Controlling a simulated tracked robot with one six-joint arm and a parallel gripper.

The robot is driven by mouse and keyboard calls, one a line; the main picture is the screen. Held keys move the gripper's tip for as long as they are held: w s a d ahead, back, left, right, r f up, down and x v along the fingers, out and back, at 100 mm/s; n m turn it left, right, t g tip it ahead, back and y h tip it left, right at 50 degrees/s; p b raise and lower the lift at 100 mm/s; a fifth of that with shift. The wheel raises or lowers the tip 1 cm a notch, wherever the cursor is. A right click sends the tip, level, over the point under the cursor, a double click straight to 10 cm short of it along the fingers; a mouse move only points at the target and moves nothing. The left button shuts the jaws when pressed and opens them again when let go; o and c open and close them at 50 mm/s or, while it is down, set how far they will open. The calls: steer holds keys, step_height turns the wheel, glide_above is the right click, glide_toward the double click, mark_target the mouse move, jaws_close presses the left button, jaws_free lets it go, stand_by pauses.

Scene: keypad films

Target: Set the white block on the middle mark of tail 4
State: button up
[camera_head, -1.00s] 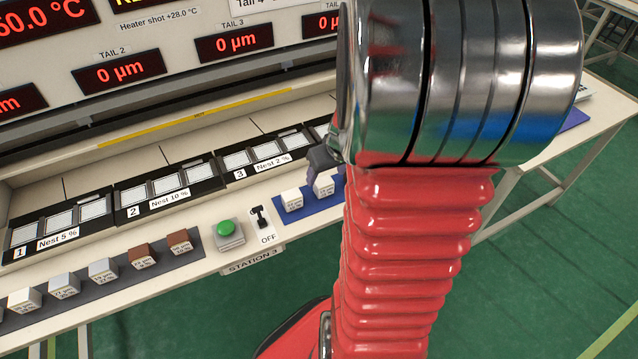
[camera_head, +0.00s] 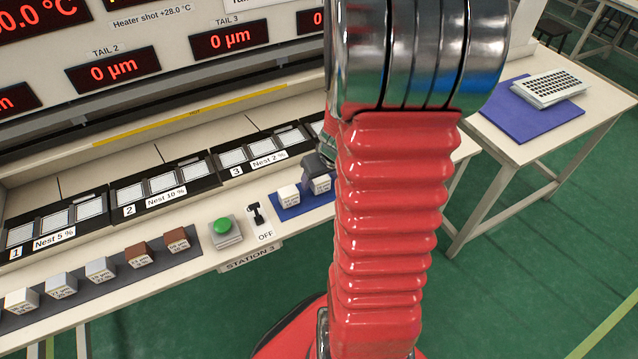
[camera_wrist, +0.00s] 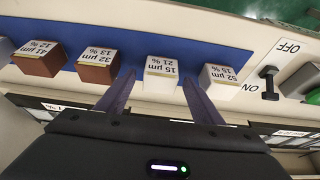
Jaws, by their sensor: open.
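A white block labelled 15 µm 21 % (camera_wrist: 160,77) stands on the blue mat (camera_wrist: 210,50) in the wrist view. My gripper (camera_wrist: 159,80) is open, with one finger on each side of this block; I cannot tell whether they touch it. Another white block, labelled 52 µm 15 % (camera_wrist: 217,80), stands just to the right. In the head view my gripper (camera_head: 318,163) is at the right white block (camera_head: 322,184), and the other white block (camera_head: 289,194) is left of it. Tail 4's nest is mostly hidden behind my arm; only a sliver (camera_head: 316,127) shows.
Nests 1, 2 and 3 (camera_head: 245,163) lie behind the mat, with pale pads. A green button (camera_head: 222,227) and an OFF/ON switch (camera_head: 257,214) stand left of the mat. Brown blocks (camera_wrist: 97,67) stand close to the gripper's left finger. A grey strip (camera_head: 115,285) holds several blocks.

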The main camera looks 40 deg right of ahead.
steer(key=shift+w+f, duration=0.25)
steer(key=shift+f, duration=0.3)
steer(key=shift+d, duration=0.1)
steer(key=c, duration=1.4)
steer(key=shift+r, duration=0.2)
step_height(320, 180, up, 10)
steer(key=shift+f, duration=0.15)
stand_by(0.4)
